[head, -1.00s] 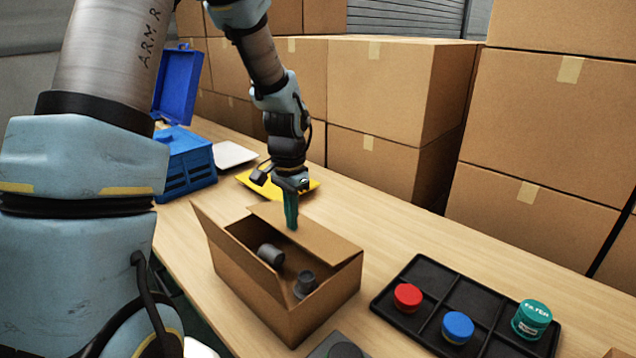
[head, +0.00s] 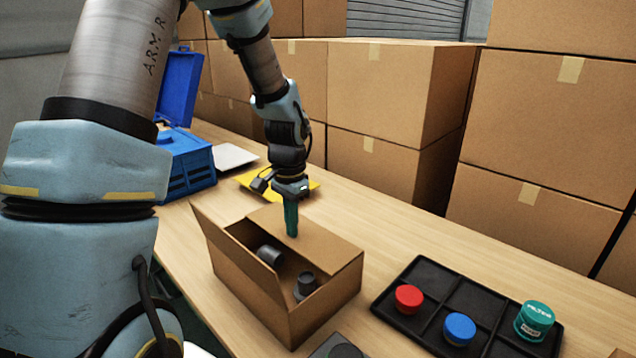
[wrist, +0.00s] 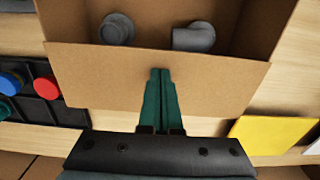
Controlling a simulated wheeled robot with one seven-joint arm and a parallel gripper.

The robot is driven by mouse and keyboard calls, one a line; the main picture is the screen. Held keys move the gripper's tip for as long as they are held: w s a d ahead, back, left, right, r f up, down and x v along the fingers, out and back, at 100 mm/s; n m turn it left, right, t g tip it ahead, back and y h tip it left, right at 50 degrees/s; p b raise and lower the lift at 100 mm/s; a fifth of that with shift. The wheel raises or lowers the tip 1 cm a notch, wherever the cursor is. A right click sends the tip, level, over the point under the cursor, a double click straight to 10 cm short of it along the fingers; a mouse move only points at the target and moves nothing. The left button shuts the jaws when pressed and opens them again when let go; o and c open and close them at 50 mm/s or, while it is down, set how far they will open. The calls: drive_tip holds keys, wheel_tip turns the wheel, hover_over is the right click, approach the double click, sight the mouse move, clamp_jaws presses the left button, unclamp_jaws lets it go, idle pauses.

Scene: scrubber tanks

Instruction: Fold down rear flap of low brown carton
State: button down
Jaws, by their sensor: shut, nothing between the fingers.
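The low brown carton (head: 245,287) stands on the table with two dark grey pipe fittings (head: 270,257) inside. Its rear flap (head: 325,240) leans inward over the back part of the opening, and its front-left flap (head: 222,236) stands up and outward. My gripper (head: 292,235) is shut and empty, with its green fingertips at the rear flap's upper face. In the wrist view the closed fingers (wrist: 160,75) lie over the rear flap (wrist: 100,80), near its free edge. Whether they press on it is hard to tell.
A black divided tray (head: 415,325) with red, blue and green caps sits to the right. A yellow sheet (head: 245,183) lies behind the carton. Large stacked cartons (head: 395,95) line the table's far side.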

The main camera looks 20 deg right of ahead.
wheel_tip(320, 180, up, 9)
drive_tip(key=p, duration=0.7)
drive_tip(key=shift+p, duration=0.3)
drive_tip(key=s+a+r+n, duration=0.2)
drive_tip(key=a+n, duration=0.1)
drive_tip(key=a, duration=0.4)
drive_tip(key=s+a+r+n+t, duration=0.1)
drive_tip(key=s+a+r+n, duration=0.1)
drive_tip(key=a+n, duration=0.2)
drive_tip(key=s+a+r+n, duration=0.2)
drive_tip(key=s+a+n, duration=0.1)
drive_tip(key=a, duration=0.7)
drive_tip(key=shift+n+t, duration=0.3)
drive_tip(key=shift+n, duration=0.4)
drive_tip(key=shift+r, duration=0.15)
